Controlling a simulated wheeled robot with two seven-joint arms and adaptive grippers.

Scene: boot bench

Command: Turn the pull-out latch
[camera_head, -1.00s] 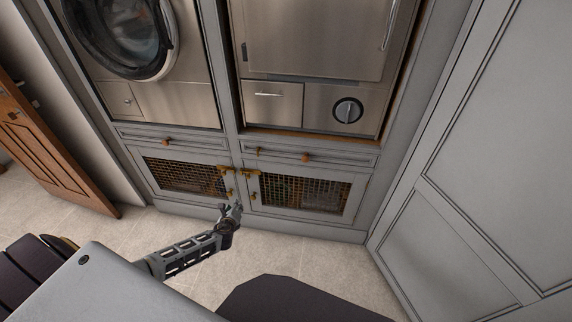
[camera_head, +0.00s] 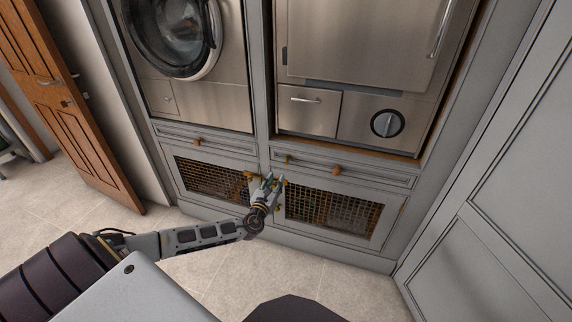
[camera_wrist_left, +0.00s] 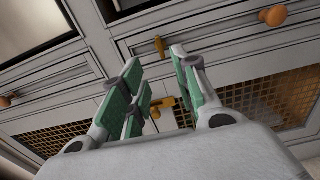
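A small upright brass latch (camera_head: 287,158) sits on the right-hand drawer front, left of that drawer's round knob. It also shows in the left wrist view (camera_wrist_left: 160,46), just beyond my fingertips. Another brass latch (camera_wrist_left: 164,103) shows between my fingers, by the mesh doors. Which one the task calls the pull-out latch, I cannot tell for sure. My left gripper (camera_head: 273,180) is in front of the seam between the two mesh doors, just below the drawer latch. Its green-padded fingers (camera_wrist_left: 157,62) are apart with nothing held. My right gripper is not in view.
Mesh-fronted doors (camera_head: 333,210) and drawers with wooden knobs (camera_head: 337,170) line the grey cabinet. A washing machine (camera_head: 205,95) and a steel appliance with a dial (camera_head: 387,123) stand above. A grey panel (camera_head: 490,220) stands at the right. Floor (camera_head: 190,275) is clear in front.

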